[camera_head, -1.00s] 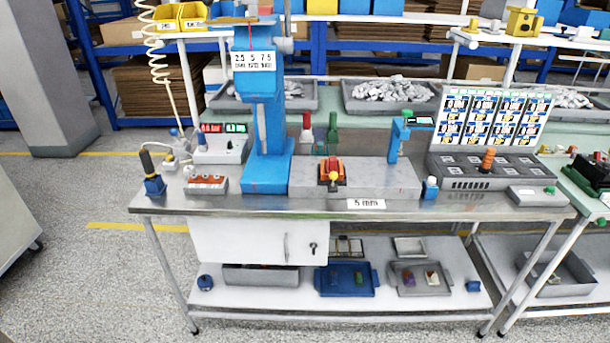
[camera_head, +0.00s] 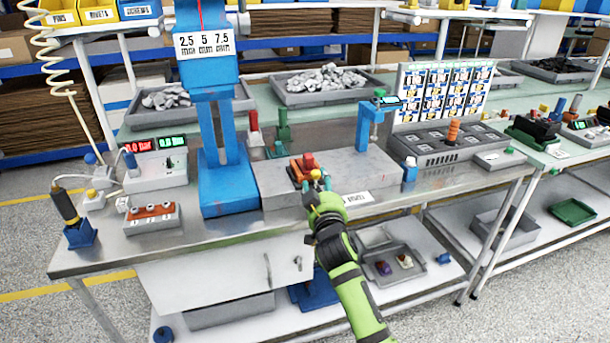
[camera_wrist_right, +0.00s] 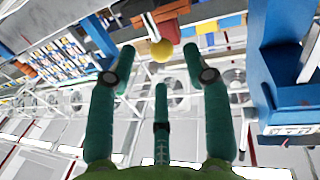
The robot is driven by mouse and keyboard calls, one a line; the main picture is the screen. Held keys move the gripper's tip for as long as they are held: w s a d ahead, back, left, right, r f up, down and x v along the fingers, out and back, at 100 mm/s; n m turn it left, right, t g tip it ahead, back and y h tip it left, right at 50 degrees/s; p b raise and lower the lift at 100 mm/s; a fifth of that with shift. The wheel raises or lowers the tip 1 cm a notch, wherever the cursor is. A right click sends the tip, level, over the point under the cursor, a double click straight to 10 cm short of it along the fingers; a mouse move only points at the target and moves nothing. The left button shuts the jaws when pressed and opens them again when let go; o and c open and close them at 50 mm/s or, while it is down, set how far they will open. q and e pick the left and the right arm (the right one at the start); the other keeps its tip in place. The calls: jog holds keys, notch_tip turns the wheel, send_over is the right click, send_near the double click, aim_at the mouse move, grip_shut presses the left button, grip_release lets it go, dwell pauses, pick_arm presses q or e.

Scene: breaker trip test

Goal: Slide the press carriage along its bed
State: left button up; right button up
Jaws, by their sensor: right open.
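The press carriage (camera_head: 297,171), a small orange-red and dark block with a yellow knob (camera_head: 315,174), sits on the long grey bed (camera_head: 365,163), to the right of the blue press column (camera_head: 222,150). My right gripper (camera_head: 322,187), on a green arm, is at the front of the carriage, close to the knob. In the right wrist view the yellow knob (camera_wrist_right: 161,50) shows between the open green fingers (camera_wrist_right: 160,62), near their tips. I see no clear contact. Part of the bed's front is hidden behind my gripper. My left gripper is not in view.
A grey unit with an orange knob (camera_head: 453,132) stands right of the bed, below a label board (camera_head: 441,90). A gauge box (camera_head: 157,168) and red-topped block (camera_head: 153,214) are at the left.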

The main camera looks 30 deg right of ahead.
aim_at(316, 178)
jog(key=shift+x, duration=2.5)
jog(key=shift+a, duration=0.15)
grip_shut()
